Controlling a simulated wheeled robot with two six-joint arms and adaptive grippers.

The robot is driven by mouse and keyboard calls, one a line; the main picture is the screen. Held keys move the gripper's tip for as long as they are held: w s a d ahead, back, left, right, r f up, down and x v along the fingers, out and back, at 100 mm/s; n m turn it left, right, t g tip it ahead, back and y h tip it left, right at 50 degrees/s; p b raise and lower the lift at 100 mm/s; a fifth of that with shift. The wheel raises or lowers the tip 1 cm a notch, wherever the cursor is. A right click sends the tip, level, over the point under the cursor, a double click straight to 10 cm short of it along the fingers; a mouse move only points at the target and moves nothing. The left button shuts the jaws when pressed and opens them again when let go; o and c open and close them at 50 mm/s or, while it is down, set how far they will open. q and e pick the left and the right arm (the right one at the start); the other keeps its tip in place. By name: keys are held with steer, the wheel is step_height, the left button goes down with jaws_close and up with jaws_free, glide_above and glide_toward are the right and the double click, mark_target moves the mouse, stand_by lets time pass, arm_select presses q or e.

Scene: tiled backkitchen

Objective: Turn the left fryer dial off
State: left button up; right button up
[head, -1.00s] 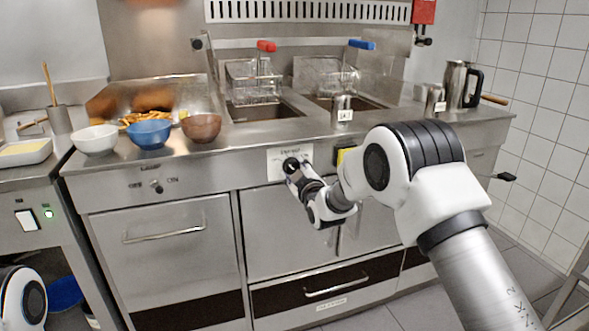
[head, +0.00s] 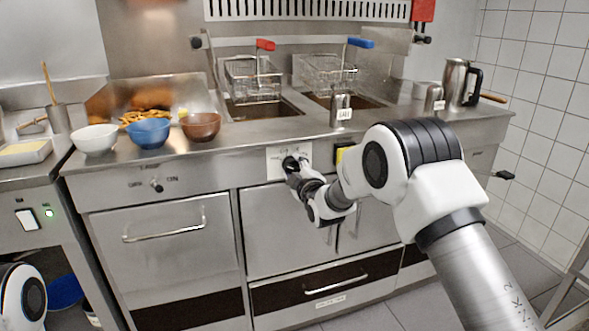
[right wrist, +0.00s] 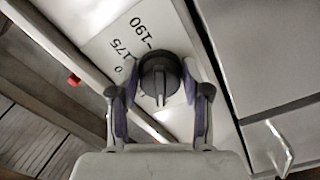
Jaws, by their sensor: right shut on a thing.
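The left fryer dial (right wrist: 160,72) is a round dark knob with a raised grip bar, on a white plate (right wrist: 104,48) marked 0, 175 and 190. In the right wrist view, a pale mark on the knob points toward the bottom of the picture. My right gripper (right wrist: 158,82) is shut on the dial, one finger on each side. In the head view, my right gripper (head: 297,170) is at the white plate on the fryer front and hides most of the dial. My left gripper is out of view.
Another knob (head: 157,186) with OFF and ON marks sits on the panel to the left. Two fryer baskets with a red handle (head: 265,45) and a blue handle (head: 361,44) stand above. White (head: 95,140), blue (head: 149,134) and brown (head: 201,127) bowls line the counter edge.

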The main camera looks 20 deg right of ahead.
steer(key=o, duration=1.2)
steer(key=shift+c, duration=0.2)
steer(key=s, duration=1.2)
steer(key=shift+d, duration=0.2)
